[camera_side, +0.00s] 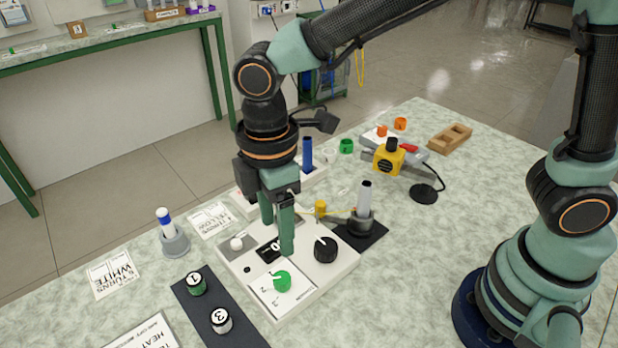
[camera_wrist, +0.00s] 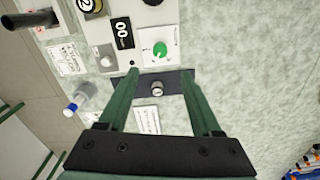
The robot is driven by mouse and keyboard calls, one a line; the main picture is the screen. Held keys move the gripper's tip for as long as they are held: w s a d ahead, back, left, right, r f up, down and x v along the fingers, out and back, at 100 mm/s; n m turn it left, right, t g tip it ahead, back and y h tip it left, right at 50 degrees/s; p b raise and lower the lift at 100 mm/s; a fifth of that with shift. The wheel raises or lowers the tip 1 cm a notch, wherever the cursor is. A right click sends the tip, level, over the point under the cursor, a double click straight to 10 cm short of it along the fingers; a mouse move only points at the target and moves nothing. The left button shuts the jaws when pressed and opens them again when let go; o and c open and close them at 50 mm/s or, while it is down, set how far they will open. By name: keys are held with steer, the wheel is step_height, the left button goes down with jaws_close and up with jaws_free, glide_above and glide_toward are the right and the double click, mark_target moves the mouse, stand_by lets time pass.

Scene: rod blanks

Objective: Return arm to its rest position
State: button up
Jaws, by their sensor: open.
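My arm reaches in from the right in the side view. My gripper (camera_side: 277,237) points down over the white control box (camera_side: 330,272), its two green fingers apart with nothing between them. The fingertips look close above the box near its display and green knob (camera_side: 282,281); I cannot tell whether they touch it. In the wrist view my gripper (camera_wrist: 155,78) spreads its fingers wide, with the dark strip (camera_wrist: 174,84) between and beyond them. The green knob also shows ahead there (camera_wrist: 160,49).
A black knob (camera_side: 326,249) sits on the box. Pieces marked 1 (camera_side: 195,283) and 3 (camera_side: 221,320) stand on the dark strip. A blue-banded rod stands in a grey holder (camera_side: 175,243). A grey rod (camera_side: 365,197) and yellow device (camera_side: 388,159) stand behind.

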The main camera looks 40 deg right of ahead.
steer(key=d+r+m+t, duration=0.2)
steer(key=d+r+m, duration=0.2)
steer(key=d+m, duration=0.3)
steer(key=s+d+r+m+t, duration=0.1)
steer(key=d+r+m+t, duration=0.2)
steer(key=d+m, duration=0.5)
steer(key=d+r, duration=0.1)
steer(key=d, duration=0.8)
steer(key=shift+d+r+m+t, duration=0.2)
steer(key=shift+r+m+t, duration=0.1)
steer(key=shift+r, duration=0.1)
